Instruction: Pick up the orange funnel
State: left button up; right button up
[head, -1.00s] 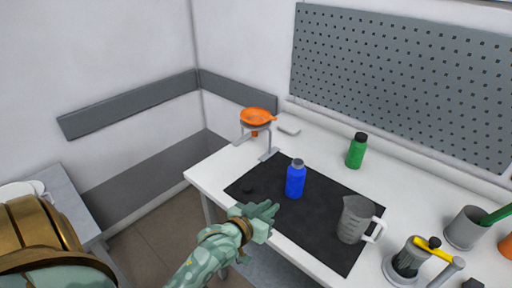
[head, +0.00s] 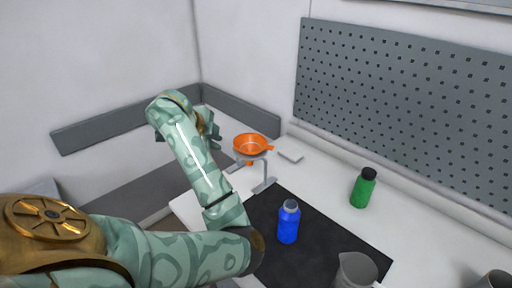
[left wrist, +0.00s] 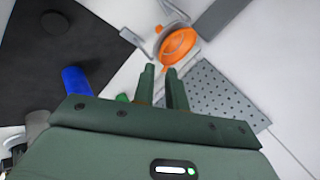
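The orange funnel (head: 250,146) sits in a grey stand (head: 267,174) at the table's far left corner. Its wide mouth faces up and its spout hangs below the ring. My left gripper (head: 213,130) is raised just left of the funnel, apart from it, and partly hidden by my own arm. In the left wrist view the funnel (left wrist: 179,48) lies just beyond the fingertips. The two fingers of the left gripper (left wrist: 160,70) stand apart with nothing between them. My right gripper is not in view.
On the white table, a blue bottle (head: 288,222) stands on a black mat (head: 330,236). A green bottle (head: 363,188) stands behind it, a grey jug (head: 355,271) in front. A small light block (head: 290,155) lies right of the funnel. A pegboard (head: 400,100) is on the wall.

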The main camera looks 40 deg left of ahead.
pick_arm(q)
jog(key=w+d+b, duration=0.1)
jog(key=w, duration=0.1)
jog(key=b, duration=0.3)
send_near(245, 160)
jog(key=w, duration=0.2)
jog(key=shift+t+h, duration=0.4)
jog(key=x, duration=0.4)
jog(key=a+b+x, duration=0.1)
jog(key=x, duration=0.1)
jog(key=shift+w+r, duration=0.2)
jog(key=shift+w, duration=0.15)
jog(key=shift+s, duration=0.1)
grip_shut()
